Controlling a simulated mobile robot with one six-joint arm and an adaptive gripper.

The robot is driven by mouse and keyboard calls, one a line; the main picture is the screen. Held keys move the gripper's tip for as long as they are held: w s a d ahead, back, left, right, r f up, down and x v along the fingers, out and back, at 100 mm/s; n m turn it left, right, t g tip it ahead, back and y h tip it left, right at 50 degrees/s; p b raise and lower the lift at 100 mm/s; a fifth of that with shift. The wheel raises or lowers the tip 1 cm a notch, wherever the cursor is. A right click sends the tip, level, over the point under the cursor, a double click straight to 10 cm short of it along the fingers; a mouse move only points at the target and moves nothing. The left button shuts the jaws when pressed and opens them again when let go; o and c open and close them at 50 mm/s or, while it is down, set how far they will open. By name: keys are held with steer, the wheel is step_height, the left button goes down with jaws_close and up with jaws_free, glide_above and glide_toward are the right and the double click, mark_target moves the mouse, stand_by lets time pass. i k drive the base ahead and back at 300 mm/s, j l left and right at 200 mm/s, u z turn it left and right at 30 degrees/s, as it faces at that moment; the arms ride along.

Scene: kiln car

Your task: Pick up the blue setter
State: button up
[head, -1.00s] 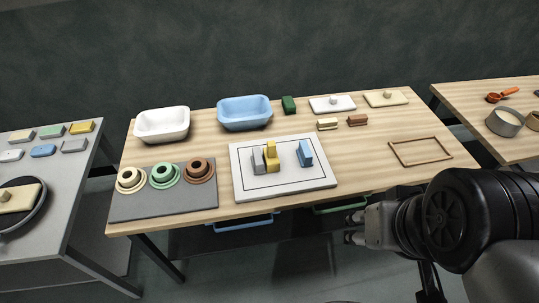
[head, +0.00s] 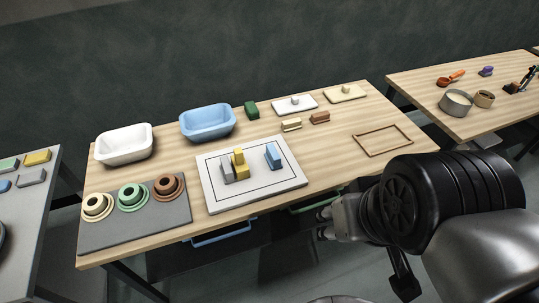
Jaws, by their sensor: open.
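The blue setter seems to be the small blue block (head: 273,156) standing on the right part of the white board (head: 216,202) on the middle table. A grey block (head: 227,170) and yellow blocks (head: 239,162) stand close together to its left on the same board. My gripper (head: 319,224) is open and empty at the front edge of the table, below and to the right of the blue block and well apart from it.
A blue basin (head: 208,124) and a white basin (head: 124,145) stand at the back left. A grey mat (head: 138,225) with ringed pieces lies at the front left. A thin wooden frame (head: 383,141) lies on the right. Side tables (head: 408,82) stand left and right.

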mark_target(272, 157)
steer(key=i+l, duration=0.25)
steer(key=i, duration=0.2)
steer(key=i+l, duration=0.25)
steer(key=i, duration=0.15)
steer(key=i+l+u, duration=0.1)
steer(key=i+l, duration=0.2)
steer(key=i, duration=0.15)
